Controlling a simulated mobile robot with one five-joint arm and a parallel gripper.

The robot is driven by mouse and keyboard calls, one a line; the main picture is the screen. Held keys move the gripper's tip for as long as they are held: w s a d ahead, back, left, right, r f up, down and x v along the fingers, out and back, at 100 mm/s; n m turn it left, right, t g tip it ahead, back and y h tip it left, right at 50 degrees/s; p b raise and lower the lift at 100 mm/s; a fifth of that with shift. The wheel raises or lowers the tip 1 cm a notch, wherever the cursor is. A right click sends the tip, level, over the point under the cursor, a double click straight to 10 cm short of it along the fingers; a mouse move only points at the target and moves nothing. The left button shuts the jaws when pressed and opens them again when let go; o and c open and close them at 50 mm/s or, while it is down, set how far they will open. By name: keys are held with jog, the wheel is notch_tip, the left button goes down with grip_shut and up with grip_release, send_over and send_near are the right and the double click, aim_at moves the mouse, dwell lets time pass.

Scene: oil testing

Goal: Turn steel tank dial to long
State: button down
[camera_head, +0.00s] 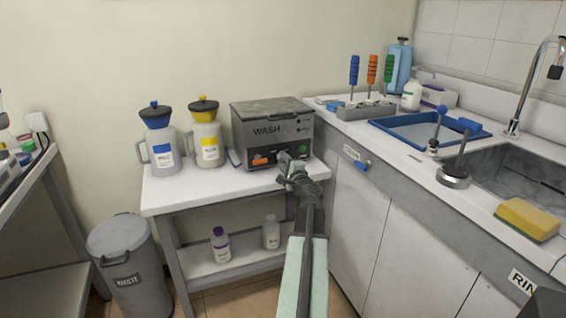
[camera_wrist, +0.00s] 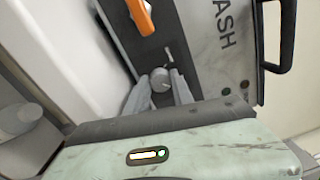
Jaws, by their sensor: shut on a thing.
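The steel tank (camera_head: 270,112) marked WASH stands on the white side table, its front facing me. In the wrist view its front panel (camera_wrist: 198,50) shows tilted, with an orange switch (camera_wrist: 140,16) and a round grey dial (camera_wrist: 160,78). My gripper (camera_head: 287,160) reaches the right part of the tank's front and hides the dial in the head view. In the wrist view my gripper (camera_wrist: 160,88) has its two fingers closed on the dial, one on each side. A small pale mark shows beside the dial; I cannot read its setting.
Two jugs, one blue-lidded (camera_head: 160,145) and one yellow-lidded (camera_head: 207,140), stand left of the tank. A waste bin (camera_head: 128,262) stands on the floor at left.

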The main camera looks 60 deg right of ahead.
jog(key=shift+w, duration=0.1)
dwell(0.5)
jog(key=c, duration=1.1)
grip_release()
jog(key=v, duration=0.8)
jog(key=shift+w+f, duration=0.1)
jog(key=shift+w, duration=0.05)
